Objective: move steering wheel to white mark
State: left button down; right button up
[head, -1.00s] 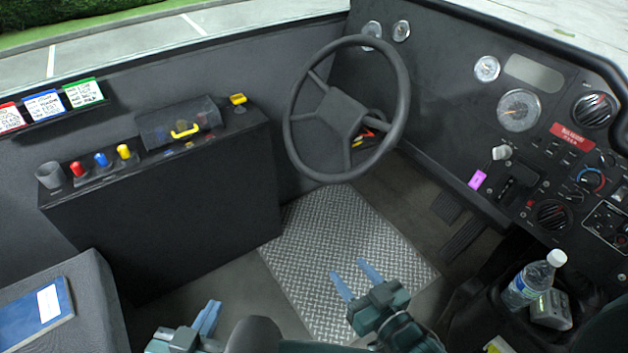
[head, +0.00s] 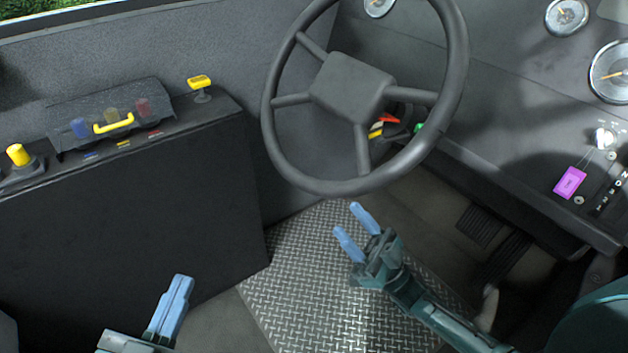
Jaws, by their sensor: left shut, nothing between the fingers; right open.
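The steering wheel (head: 351,92) is dark grey, with several spokes and a square hub. It stands tilted in the upper middle of the head view, its top cut off by the frame. I see no white mark on the visible rim. My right gripper (head: 352,224) is open and empty, below the wheel's lower rim and apart from it in the picture. My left gripper (head: 180,284) is shut and empty at the lower left, in front of the black cabinet and away from the wheel.
A black cabinet (head: 150,220) at left carries a lidded box with a yellow handle (head: 114,124), a yellow knob (head: 18,155) and a yellow switch (head: 200,83). The dashboard with gauges and a purple tag (head: 570,183) is at right. A metal floor plate (head: 300,290) lies below.

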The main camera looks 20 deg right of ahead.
aim_at(316, 181)
jog(key=x, duration=1.1)
jog(key=shift+r, duration=0.1)
jog(key=shift+c, duration=0.2)
grip_shut()
